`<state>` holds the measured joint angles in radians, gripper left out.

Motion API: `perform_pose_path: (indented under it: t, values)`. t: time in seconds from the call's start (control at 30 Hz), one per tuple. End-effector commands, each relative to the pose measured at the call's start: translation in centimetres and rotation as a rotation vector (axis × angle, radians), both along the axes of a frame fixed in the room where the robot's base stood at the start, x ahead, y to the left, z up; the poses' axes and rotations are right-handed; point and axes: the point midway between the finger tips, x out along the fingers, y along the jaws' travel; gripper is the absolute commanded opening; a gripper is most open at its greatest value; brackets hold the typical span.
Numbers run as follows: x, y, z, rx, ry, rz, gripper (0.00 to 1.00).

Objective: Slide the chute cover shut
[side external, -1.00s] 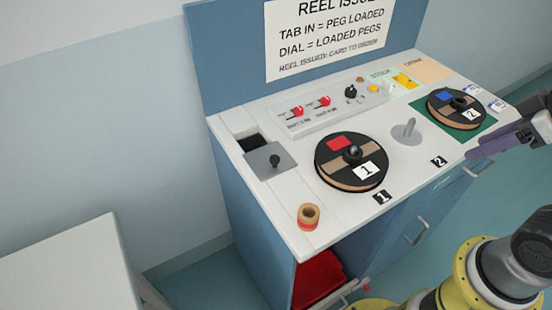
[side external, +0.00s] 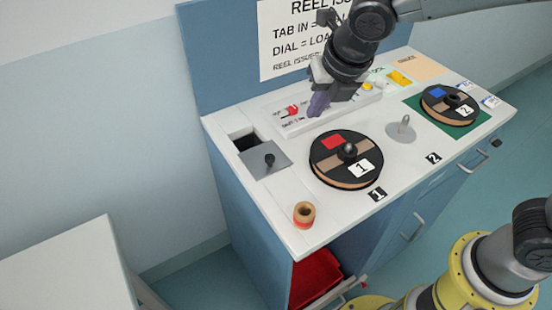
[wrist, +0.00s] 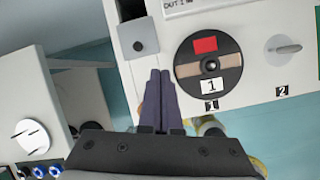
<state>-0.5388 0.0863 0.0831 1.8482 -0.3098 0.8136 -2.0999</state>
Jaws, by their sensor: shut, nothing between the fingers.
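The chute cover (side external: 278,159) is a grey square plate with a black knob (side external: 269,161) on the worktop's left part. The dark chute opening (side external: 245,141) shows just behind it, uncovered in part. In the wrist view the cover (wrist: 134,32) lies ahead of and to the left of my fingertips, with its knob (wrist: 138,46). My gripper (side external: 314,108) is shut and empty, pointing down above the switch panel, to the right of the cover and apart from it. It also shows in the wrist view (wrist: 160,72).
Reel 1 (side external: 335,175) sits right of the cover, and reel 2 (side external: 436,100) is on a green mat farther right. An empty peg (side external: 404,124) stands between them. The switch panel (side external: 290,126) lies behind.

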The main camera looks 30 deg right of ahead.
Motion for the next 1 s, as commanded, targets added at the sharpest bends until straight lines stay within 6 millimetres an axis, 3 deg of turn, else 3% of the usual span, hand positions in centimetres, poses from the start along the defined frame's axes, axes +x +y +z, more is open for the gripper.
perform_pose_path:
  t: [0.03, 0.1, 0.27, 0.47, 0.9, 1.0]
  values:
    - [0.1, 2.1, -1.7, -0.024, 0.027, 0.047, 0.00]
    - [-0.2, 4.1, -3.4, -0.048, 0.055, 0.090, 0.00]
    - [-1.5, 6.5, -6.0, -0.081, 0.101, 0.150, 0.00]
    - [-1.3, 6.6, -7.3, -0.081, 0.103, 0.155, 0.00]
    - [1.2, 6.1, -15.3, -0.083, 0.105, 0.153, 0.00]
    - [2.7, 6.0, -15.8, -0.078, 0.099, 0.149, 0.00]
